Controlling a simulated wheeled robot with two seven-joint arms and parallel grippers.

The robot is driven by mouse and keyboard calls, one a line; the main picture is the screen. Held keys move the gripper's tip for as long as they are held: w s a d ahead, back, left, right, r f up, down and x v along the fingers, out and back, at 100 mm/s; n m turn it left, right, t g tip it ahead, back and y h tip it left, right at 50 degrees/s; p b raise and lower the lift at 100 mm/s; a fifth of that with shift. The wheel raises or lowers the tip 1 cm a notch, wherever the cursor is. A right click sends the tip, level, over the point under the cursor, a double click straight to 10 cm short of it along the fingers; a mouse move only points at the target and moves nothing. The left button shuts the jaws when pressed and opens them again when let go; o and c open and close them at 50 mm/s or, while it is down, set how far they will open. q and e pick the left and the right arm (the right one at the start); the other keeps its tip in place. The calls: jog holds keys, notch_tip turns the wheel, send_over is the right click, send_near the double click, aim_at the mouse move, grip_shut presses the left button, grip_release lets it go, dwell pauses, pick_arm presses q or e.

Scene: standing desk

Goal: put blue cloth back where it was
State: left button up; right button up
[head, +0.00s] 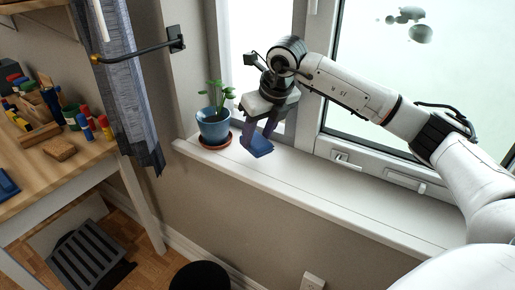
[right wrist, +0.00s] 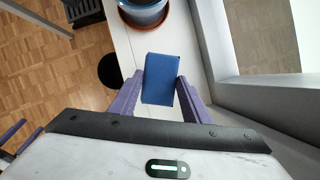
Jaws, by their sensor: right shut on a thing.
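The blue cloth (head: 257,145) is a small, flat-sided blue bundle. My right gripper (head: 259,136) is shut on it, over the white window sill (head: 330,192), just right of the potted plant. In the right wrist view the cloth (right wrist: 161,79) sits between the two purple fingers of the right gripper (right wrist: 162,85). I cannot tell whether its lower end touches the sill. My left gripper does not show in the head view.
A blue plant pot (head: 214,127) stands on a terracotta saucer (head: 216,141) at the sill's left end. The sill's right part is clear. At left, a wooden desk (head: 90,160) holds blocks, bottles and a blue item (head: 7,186). A blue-grey curtain (head: 122,80) hangs beside it.

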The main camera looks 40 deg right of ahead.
aim_at(259, 142)
jog(key=shift+f, duration=1.95)
jog(key=o, duration=0.9)
jog(key=shift+o, duration=0.2)
